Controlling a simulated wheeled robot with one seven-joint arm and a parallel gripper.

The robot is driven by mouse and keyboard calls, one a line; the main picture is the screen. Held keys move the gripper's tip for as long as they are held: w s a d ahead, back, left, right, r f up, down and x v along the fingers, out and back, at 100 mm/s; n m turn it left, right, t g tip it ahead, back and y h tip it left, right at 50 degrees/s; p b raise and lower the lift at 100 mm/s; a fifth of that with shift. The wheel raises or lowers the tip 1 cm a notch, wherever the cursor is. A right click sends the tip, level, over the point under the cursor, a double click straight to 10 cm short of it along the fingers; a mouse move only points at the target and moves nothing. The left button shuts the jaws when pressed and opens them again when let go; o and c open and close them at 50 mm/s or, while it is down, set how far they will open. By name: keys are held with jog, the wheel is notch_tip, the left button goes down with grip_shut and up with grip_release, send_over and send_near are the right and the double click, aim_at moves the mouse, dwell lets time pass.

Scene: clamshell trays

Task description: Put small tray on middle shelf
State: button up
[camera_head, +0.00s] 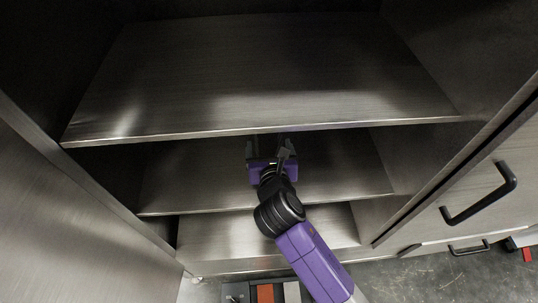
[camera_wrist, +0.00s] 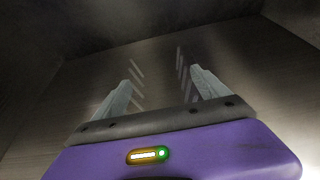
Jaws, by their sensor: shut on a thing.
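The middle shelf (camera_head: 190,180) is a dark brushed-metal board in an open cabinet, below the top shelf (camera_head: 270,75). My gripper (camera_head: 268,147) reaches into the space over the middle shelf, its fingertips partly under the top shelf's front edge. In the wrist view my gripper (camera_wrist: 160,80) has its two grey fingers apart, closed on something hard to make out. Two rows of pale slanted marks show between the fingers; I cannot tell whether they belong to a clear small tray. The tray's outline and its contact with the shelf cannot be made out.
A lower shelf (camera_head: 225,237) lies under the middle one. A cabinet side panel stands at the left. Drawers with black handles (camera_head: 480,195) are at the right. Several coloured items (camera_head: 265,293) are low at the front. The visible parts of the shelves look bare.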

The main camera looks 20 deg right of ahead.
aim_at(269, 153)
notch_tip(269, 153, down, 3)
jog(key=shift+f+b, duration=0.2)
jog(key=shift+b, duration=0.25)
jog(key=shift+w+f, duration=0.15)
jog(key=shift+f, duration=0.05)
jog(key=shift+f, duration=0.1)
jog(key=o, duration=1.6)
jog(key=shift+c, duration=0.2)
jog(key=p+v, duration=0.1)
jog(key=v, duration=1.1)
jog(key=shift+d, duration=0.1)
